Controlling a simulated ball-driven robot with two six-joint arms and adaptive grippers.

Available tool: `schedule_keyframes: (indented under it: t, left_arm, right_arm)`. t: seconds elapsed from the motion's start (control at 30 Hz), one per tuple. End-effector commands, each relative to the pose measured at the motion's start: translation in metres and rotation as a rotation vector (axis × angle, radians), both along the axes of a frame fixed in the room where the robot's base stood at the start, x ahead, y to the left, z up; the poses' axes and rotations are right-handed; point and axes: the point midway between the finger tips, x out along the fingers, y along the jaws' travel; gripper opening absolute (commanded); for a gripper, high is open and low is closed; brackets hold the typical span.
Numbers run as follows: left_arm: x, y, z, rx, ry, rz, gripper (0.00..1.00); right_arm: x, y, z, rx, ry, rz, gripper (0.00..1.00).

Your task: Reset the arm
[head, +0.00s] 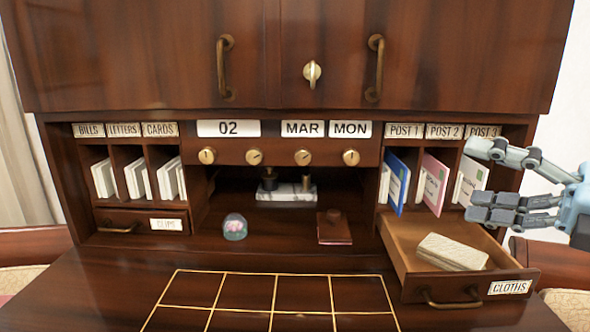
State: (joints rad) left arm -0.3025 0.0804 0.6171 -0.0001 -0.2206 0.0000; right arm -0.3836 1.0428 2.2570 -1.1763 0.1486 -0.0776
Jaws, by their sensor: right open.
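My right gripper (482,182) reaches in from the right edge, in front of the POST 3 slot and above the open CLOTHS drawer (462,291). Its fingers are spread apart with nothing between them. A folded cream cloth (452,252) lies inside the drawer, below the gripper and apart from it. The gripper covers part of the POST 3 label and the right side of the cabinet. My left gripper does not show.
Blue (397,183) and pink (433,185) cards stick out of the post slots near the gripper. A glass dome (235,227) and a brown block (334,228) stand on the desk (110,290). The gold-lined grid area is clear. The CLIPS drawer (140,222) is shut.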

Motion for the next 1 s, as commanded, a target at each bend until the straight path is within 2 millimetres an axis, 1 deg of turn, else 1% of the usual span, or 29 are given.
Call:
schedule_keyframes:
  t: [0.03, 0.07, 0.1, 0.17, 0.2, 0.23, 0.27, 0.3, 0.33, 0.4, 0.47, 0.5, 0.57, 0.6, 0.63, 0.7, 0.77, 0.8, 0.83, 0.9, 0.97, 1.0]
  left_arm:
    - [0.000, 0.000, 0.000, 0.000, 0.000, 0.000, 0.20]
    - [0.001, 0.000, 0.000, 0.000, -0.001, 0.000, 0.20]
    - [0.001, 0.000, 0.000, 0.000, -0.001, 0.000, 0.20]
    - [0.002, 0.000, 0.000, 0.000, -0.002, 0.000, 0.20]
    - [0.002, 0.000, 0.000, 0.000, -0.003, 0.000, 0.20]
    - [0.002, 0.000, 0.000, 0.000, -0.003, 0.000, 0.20]
    - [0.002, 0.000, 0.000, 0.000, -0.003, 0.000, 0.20]
    - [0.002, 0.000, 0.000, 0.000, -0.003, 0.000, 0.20]
    - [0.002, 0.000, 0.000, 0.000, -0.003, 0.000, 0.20]
    - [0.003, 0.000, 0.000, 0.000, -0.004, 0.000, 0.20]
    - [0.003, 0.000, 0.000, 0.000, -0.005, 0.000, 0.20]
    - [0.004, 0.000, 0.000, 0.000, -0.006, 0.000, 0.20]
    - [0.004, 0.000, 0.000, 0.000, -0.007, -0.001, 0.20]
    - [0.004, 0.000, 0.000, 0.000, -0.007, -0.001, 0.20]
    - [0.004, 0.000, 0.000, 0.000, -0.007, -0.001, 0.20]
    - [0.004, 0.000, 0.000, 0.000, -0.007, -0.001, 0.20]
    - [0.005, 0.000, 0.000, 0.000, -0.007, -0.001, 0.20]
    - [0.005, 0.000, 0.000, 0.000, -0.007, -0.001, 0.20]
    - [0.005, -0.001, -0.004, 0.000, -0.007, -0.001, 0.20]
    - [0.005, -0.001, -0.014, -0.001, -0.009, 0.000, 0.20]
    - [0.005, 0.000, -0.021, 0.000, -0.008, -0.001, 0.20]
    - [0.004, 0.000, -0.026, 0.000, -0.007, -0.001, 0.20]
  right_arm:
    - [0.006, -0.009, 0.010, 0.185, 0.013, -0.124, 0.88]
    - [0.010, -0.020, 0.015, 0.302, 0.026, -0.213, 0.88]
    - [0.014, -0.038, 0.016, 0.460, 0.056, -0.342, 0.88]
    - [0.014, -0.068, 0.005, 0.685, 0.122, -0.542, 0.88]
    - [0.009, -0.087, -0.011, 0.822, 0.180, -0.680, 0.88]
    - [0.003, -0.099, -0.026, 0.920, 0.231, -0.783, 0.88]
    - [-0.005, -0.109, -0.044, 1.012, 0.289, -0.887, 0.88]
    - [-0.019, -0.118, -0.071, 1.121, 0.376, -1.022, 0.88]
    - [-0.031, -0.121, -0.090, 1.192, 0.443, -1.115, 0.88]
    - [-0.059, -0.118, -0.130, 1.310, 0.592, -1.294, 0.88]
    - [-0.082, -0.108, -0.156, 1.378, 0.710, -1.414, 0.88]
    - [-0.096, -0.100, -0.171, 1.411, 0.785, -1.483, 0.88]
    - [-0.117, -0.086, -0.189, 1.449, 0.894, -1.573, 0.88]
    - [-0.130, -0.076, -0.198, 1.467, 0.964, -1.624, 0.88]
    - [-0.139, -0.069, -0.205, 1.477, 1.014, -1.660, 0.88]
    - [-0.160, -0.050, -0.216, 1.494, 1.134, -1.736, 0.88]
    - [-0.178, -0.033, -0.223, 1.501, 1.238, -1.793, 0.88]
    - [-0.190, -0.021, -0.227, 1.501, 1.306, -1.827, 0.88]
    - [-0.190, -0.020, -0.240, 1.495, 1.322, -1.842, 0.88]
    - [-0.183, -0.025, -0.276, 1.486, 1.312, -1.853, 0.88]
    - [-0.179, -0.027, -0.303, 1.481, 1.313, -1.861, 0.88]
    - [-0.177, -0.029, -0.322, 1.479, 1.314, -1.867, 0.88]
